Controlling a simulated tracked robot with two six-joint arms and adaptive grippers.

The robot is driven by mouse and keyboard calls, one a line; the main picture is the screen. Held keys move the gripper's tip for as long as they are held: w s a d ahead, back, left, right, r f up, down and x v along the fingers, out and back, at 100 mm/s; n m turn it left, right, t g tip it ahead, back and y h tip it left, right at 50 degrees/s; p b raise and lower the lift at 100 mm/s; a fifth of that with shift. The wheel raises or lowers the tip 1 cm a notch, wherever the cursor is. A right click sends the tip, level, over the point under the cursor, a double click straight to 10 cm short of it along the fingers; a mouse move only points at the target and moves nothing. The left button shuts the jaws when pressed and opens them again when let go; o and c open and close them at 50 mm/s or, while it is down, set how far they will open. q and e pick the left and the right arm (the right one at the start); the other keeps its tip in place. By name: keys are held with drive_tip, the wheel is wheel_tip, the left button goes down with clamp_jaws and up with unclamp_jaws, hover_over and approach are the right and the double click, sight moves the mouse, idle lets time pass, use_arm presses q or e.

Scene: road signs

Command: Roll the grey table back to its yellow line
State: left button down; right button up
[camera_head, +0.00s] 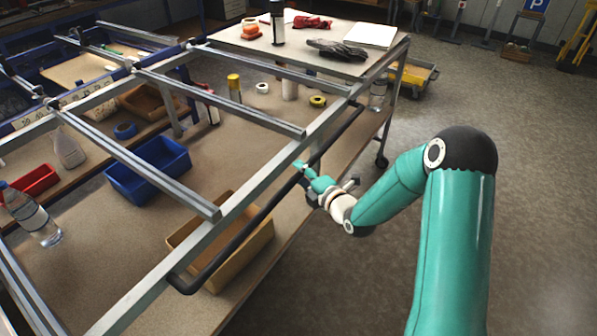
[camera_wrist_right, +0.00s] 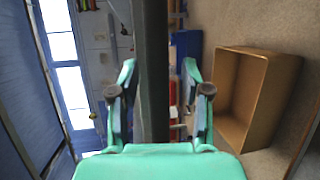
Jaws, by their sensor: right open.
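The grey table shows in the head view as a metal frame (camera_head: 258,185) with several cross rails, running from lower left to upper right. A black handle bar (camera_head: 238,245) runs along its near side. My right gripper (camera_head: 308,174) is at the middle of this bar, with the arm coming in from the right. In the right wrist view, the dark bar (camera_wrist_right: 154,75) passes lengthwise between the two open fingers, with gaps visible on both sides. I see no yellow line. My left gripper is not in view.
Below or behind the rails are a blue bin (camera_head: 148,170), a tan bin (camera_head: 250,262), a water bottle (camera_head: 32,215) and small items. A bench top with gloves (camera_head: 337,50) stands at the back. A yellow cart (camera_head: 418,78) is farther right. The floor at right is clear.

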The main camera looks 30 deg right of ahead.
drive_tip(key=shift+w+f, duration=0.1)
drive_tip(key=shift+w, duration=0.3)
clamp_jaws()
